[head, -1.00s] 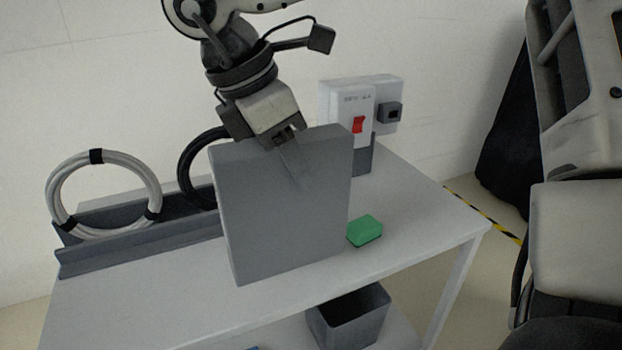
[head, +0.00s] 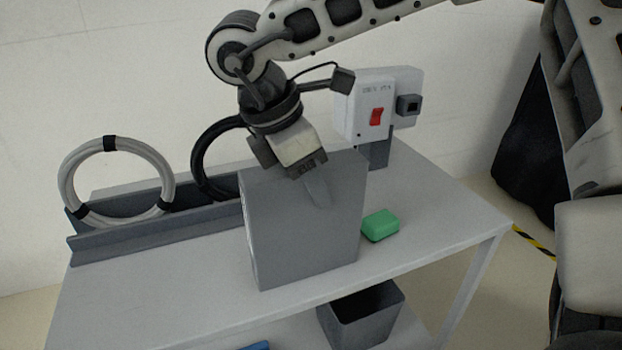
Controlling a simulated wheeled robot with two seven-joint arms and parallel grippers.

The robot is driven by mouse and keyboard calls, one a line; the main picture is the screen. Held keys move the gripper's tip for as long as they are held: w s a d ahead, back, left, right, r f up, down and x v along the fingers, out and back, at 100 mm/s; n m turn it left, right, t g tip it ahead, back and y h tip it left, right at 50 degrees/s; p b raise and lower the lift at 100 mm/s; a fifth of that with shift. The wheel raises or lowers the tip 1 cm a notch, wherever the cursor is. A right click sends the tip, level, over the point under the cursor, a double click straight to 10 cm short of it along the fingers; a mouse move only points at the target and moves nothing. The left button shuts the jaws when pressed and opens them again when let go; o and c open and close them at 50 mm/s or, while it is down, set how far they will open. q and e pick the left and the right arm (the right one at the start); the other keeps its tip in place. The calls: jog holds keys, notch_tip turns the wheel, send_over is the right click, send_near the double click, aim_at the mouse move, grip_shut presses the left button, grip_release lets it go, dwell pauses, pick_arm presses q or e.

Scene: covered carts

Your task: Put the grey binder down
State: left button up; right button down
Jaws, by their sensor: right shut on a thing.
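The grey binder (head: 300,235) stands nearly upright over the front part of the white cart top (head: 420,205). Its broad face is toward me, and a narrow side shows at its left. My right gripper (head: 310,180) comes down from above and is shut on the binder's top edge; the fingertips are partly hidden. The binder's lower edge is at or just above the cart top; I cannot tell whether it touches. My left gripper is not in view.
A green block (head: 380,225) lies close right of the binder. A grey rack (head: 150,235) with a white ring (head: 66,185) and a black ring (head: 197,165) is at left. A white box with a red switch (head: 355,112) stands behind. A grey bin (head: 365,325) is below.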

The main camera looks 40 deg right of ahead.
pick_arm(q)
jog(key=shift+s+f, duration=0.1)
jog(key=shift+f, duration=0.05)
pick_arm(e)
jog(key=c, duration=0.8)
grip_release()
jog(key=p+v, duration=0.2)
jog(key=v, duration=0.9)
jog(key=shift+a+r, duration=0.25)
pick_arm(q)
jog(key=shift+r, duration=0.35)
pick_arm(e)
jog(key=shift+w+r, duration=0.1)
jog(key=shift+r, duration=0.15)
